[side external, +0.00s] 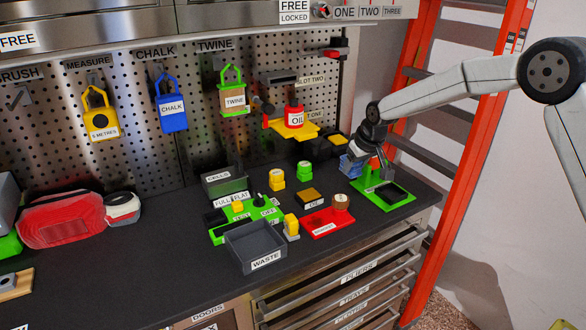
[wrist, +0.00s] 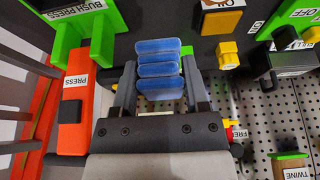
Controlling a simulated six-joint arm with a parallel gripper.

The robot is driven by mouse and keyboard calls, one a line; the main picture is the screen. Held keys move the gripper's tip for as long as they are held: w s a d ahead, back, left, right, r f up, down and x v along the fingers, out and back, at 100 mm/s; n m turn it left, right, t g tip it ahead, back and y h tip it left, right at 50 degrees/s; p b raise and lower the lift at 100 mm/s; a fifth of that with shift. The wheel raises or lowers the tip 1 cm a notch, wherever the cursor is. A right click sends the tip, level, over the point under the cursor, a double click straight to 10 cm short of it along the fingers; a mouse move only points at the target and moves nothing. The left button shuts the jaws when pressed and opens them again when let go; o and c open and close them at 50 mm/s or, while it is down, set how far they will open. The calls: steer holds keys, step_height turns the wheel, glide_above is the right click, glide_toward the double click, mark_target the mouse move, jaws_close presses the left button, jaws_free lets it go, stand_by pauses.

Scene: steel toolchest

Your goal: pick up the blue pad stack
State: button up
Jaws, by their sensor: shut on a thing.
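In the side view the stack (side external: 350,166) shows at the left of my gripper (side external: 362,163), at the back right of the bench beside the green press. Part of the stack is hidden by the fingers there. I cannot tell whether it touches the bench.
The green press (side external: 384,198) stands just right and in front of my gripper. A red tray (side external: 326,226) with a round brown item, an oil block (side external: 310,197) and a waste bin (side external: 254,246) lie to the left. The pegboard (side external: 200,130) rises behind; an orange ladder (side external: 462,130) is at right.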

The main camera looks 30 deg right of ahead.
steer(key=s+r, duration=0.3)
steer(key=s, duration=0.4)
steer(key=shift+s+a+r, duration=0.15)
steer(key=shift+s+a, duration=0.05)
steer(key=shift+s, duration=0.05)
steer(key=o, duration=0.7)
steer(key=c, duration=0.6)
steer(key=shift+w+a+f+m+g+h, duration=0.2)
steer(key=shift+a+f+m+h, duration=0.4)
steer(key=shift+a+m, duration=1.2)
steer(key=shift+w+a+f+m+g+h, duration=0.15)
steer(key=shift+a+f+m+h, duration=0.75)
steer(key=shift+a, duration=1.5)
steer(key=shift+w+a+f+m+g+h, duration=0.1)
steer(key=shift+a+f+m+g+h, duration=0.25)
steer(key=shift+a+m, duration=1.6)
